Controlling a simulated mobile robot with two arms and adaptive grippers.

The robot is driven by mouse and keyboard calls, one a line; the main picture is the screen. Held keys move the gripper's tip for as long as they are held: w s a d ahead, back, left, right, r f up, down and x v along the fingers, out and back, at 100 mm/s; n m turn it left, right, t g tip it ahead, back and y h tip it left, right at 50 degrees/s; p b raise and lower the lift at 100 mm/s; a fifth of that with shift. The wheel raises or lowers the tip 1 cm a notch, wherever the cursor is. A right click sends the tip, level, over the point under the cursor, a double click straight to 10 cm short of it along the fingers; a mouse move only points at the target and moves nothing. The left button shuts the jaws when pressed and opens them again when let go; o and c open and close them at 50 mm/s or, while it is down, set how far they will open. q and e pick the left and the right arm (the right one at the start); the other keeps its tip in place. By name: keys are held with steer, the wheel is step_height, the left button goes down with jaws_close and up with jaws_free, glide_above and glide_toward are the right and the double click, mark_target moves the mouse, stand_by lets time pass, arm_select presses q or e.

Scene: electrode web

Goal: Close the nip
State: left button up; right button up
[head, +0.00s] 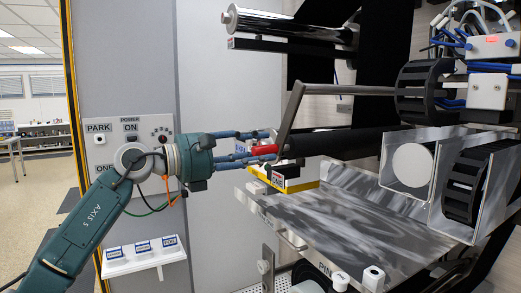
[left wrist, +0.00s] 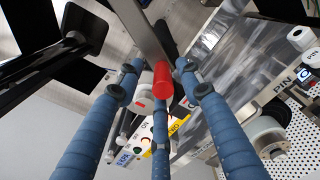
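A grey metal lever (head: 293,112) bends down from a horizontal bar and ends in a red grip (head: 264,150). The red grip also shows end-on in the left wrist view (left wrist: 163,80). My left gripper (head: 262,146) reaches in from the left, with its blue fingers spread around the red grip. In the left wrist view its fingers (left wrist: 160,78) stand on both sides of the grip and below it, with gaps visible at the sides. I cannot tell whether any finger touches it. The dark roller (head: 350,142) lies behind the lever. My right gripper is not in view.
A shiny roller (head: 290,26) is above. A metal plate (head: 350,210) extends below the lever, with a yellow-edged block (head: 283,178) at its back left. A panel with PARK and ON labels (head: 128,130) is behind my left arm. A small label shelf (head: 145,258) sits below it.

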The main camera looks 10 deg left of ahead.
arm_select(q)
steer(key=v, duration=1.1)
steer(key=shift+a, duration=0.2)
